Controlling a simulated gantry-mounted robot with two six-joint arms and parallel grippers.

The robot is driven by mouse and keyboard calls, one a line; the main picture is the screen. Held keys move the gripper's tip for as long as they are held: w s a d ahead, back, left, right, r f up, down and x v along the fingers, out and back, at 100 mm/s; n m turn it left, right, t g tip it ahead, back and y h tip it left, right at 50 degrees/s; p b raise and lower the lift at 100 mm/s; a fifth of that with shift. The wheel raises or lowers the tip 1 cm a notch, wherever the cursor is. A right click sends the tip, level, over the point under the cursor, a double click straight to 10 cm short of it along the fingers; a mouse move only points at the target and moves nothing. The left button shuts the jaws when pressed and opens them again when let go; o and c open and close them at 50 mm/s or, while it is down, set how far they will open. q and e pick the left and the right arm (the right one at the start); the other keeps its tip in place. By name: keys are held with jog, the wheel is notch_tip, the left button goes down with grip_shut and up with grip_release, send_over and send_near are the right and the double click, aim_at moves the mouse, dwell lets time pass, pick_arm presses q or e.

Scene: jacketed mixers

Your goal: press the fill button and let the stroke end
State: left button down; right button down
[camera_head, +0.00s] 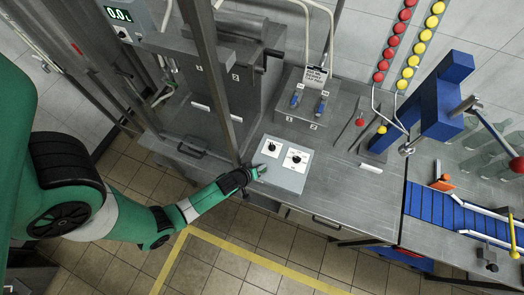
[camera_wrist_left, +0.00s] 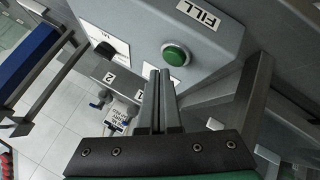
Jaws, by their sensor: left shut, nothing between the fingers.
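The green fill button (camera_wrist_left: 175,54) sits on the front of a grey control box (camera_wrist_left: 225,50) in the left wrist view, beside a white FILL label (camera_wrist_left: 198,14). In the head view, the control box (camera_head: 283,180) stands on the bench with two dials on its top, and the button is hidden. My left gripper (camera_head: 263,169) is shut and empty at the box's left side. In the left wrist view its fingertips (camera_wrist_left: 158,73) appear just below and left of the button; I cannot tell whether they touch it. My right gripper is not in view.
A display reading 0.0 L (camera_head: 119,14) is at the upper left. A steel stand with two blue-handled valves (camera_head: 308,101) is behind the box. A blue press (camera_head: 440,95) and blue conveyor (camera_head: 450,215) stand at the right.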

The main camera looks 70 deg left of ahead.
pick_arm(q)
jog(key=shift+f, duration=0.15)
dwell(0.5)
jog(key=shift+f+b, duration=0.3)
jog(key=shift+b, duration=0.2)
jog(key=shift+f+b, duration=0.4)
jog(key=shift+f, duration=0.05)
dwell(0.3)
dwell(0.4)
jog(key=shift+r+p, duration=0.75)
jog(key=shift+r, duration=0.1)
notch_tip(320, 180, up, 5)
jog(key=p, duration=0.4)
jog(key=shift+r+p, duration=0.1)
jog(key=shift+p, duration=0.25)
